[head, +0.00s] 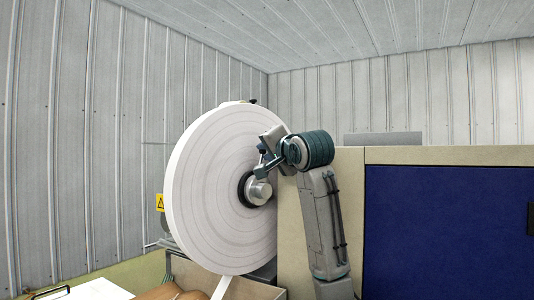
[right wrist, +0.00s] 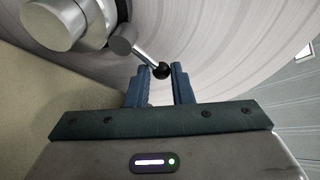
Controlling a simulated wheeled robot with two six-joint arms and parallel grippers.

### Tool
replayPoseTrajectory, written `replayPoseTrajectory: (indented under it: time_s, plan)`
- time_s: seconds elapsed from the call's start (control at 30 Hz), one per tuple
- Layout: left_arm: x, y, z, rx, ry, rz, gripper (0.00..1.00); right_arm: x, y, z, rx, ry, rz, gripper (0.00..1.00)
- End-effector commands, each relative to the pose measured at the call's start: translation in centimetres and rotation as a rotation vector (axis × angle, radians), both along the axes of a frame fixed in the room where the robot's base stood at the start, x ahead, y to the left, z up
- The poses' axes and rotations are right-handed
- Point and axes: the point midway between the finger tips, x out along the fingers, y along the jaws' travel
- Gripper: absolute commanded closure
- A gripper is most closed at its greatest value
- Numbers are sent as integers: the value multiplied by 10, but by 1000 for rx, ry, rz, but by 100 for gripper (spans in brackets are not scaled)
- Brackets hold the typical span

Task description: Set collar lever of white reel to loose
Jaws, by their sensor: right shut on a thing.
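The white reel (head: 212,185) stands upright in the middle of the head view, a large disc of wound layers. Its collar hub (head: 259,191) is a grey metal cylinder at the reel's centre; the hub also shows at the top left of the right wrist view (right wrist: 50,24). The collar lever (right wrist: 146,58) is a thin metal rod ending in a black ball knob. My right gripper (head: 262,169) is at the hub's upper side. Its two blue fingers (right wrist: 162,76) are shut on the lever's knob, with the rod pointing back to the hub. My left gripper is out of view.
A beige cabinet (head: 450,156) with a dark blue panel (head: 445,230) stands right of the reel. A yellow warning sign (head: 160,202) is left of the reel. A white strip (head: 222,287) hangs below the reel. Ribbed metal walls are behind.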

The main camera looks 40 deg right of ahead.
Motion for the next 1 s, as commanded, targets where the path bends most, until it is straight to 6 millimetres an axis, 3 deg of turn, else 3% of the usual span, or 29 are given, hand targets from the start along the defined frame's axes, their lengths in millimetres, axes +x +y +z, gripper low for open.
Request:
replayPoseTrajectory:
  time_s: [0.3, 0.67, 0.7, 0.8, 1.0]
  plan:
    - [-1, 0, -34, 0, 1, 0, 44, 0, -9, -7, 230, 8, 4, 100]
    - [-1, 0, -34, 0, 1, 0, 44, 1, -11, -6, 264, 14, 4, 100]
    - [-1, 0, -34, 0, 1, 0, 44, 1, -11, -6, 264, 15, 3, 76]
    - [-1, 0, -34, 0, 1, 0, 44, 1, -11, -6, 263, 14, 3, 59]
    - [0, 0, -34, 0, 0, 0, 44, 1, -11, -5, 262, 12, 2, 59]
